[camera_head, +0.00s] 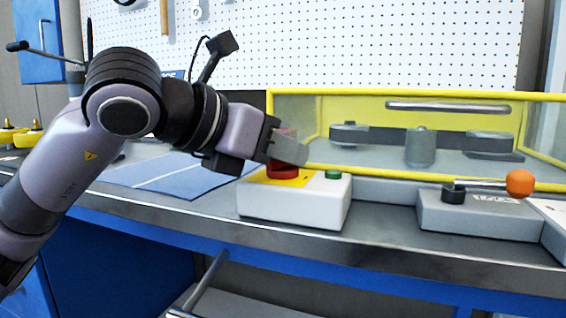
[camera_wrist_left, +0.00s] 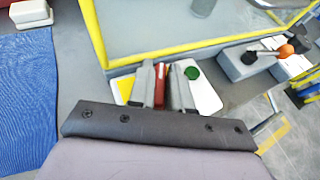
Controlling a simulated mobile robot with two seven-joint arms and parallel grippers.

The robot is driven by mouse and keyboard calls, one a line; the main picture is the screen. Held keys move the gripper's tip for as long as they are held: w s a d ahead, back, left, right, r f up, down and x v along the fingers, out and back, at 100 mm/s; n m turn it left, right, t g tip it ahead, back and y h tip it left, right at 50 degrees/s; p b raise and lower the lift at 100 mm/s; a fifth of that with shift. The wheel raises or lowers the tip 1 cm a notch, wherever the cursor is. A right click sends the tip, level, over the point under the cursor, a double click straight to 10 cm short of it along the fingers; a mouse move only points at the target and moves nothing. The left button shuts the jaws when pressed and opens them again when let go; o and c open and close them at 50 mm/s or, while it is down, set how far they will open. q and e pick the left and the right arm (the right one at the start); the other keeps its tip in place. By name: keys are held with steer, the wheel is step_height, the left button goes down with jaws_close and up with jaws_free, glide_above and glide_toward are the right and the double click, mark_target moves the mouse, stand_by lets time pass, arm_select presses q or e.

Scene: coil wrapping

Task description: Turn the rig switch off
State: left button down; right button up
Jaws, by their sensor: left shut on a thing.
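The switch box is white (camera_head: 290,208), with a yellow plate, a red switch knob (camera_head: 283,173) and a green button (camera_head: 333,174) on top. It stands on the bench's front part. My left gripper (camera_head: 288,150) reaches in from the left above the box, its fingers closed on the red knob and hiding part of it. In the left wrist view the red knob (camera_wrist_left: 162,88) sits between the two fingers (camera_wrist_left: 163,76), with the green button (camera_wrist_left: 192,73) to their right. The knob's exact turn angle is hidden. My right gripper is not in view.
A yellow-framed clear guard (camera_head: 400,93) stands behind the switch box, with grey parts inside. A grey box (camera_head: 480,216) with an orange-knobbed lever (camera_head: 519,183) is to the right. A blue mat (camera_head: 160,176) lies left. A pegboard (camera_head: 380,45) is behind.

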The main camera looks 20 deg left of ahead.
arm_select(q)
steer(key=shift+d+f+n+t+y+b, duration=0.15)
steer(key=shift+n+t+y+b, duration=0.15)
steer(key=shift+n+y, duration=0.2)
steer(key=shift+n+t+y+b, duration=0.3)
steer(key=shift+n+y+b, duration=0.3)
steer(key=shift+n+y, duration=0.3)
steer(key=shift+n+y+b, duration=0.85)
steer(key=shift+n+y, duration=0.55)
steer(key=shift+y, duration=0.2)
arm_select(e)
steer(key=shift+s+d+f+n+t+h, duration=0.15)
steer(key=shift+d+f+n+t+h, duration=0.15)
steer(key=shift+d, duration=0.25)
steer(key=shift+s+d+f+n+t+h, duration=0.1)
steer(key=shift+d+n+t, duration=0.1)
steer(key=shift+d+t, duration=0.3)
arm_select(q)
steer(key=shift+y, duration=0.3)
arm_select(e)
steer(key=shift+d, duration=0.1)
arm_select(q)
steer(key=c, duration=1.1)
jaws_free()
steer(key=shift+c, duration=0.2)
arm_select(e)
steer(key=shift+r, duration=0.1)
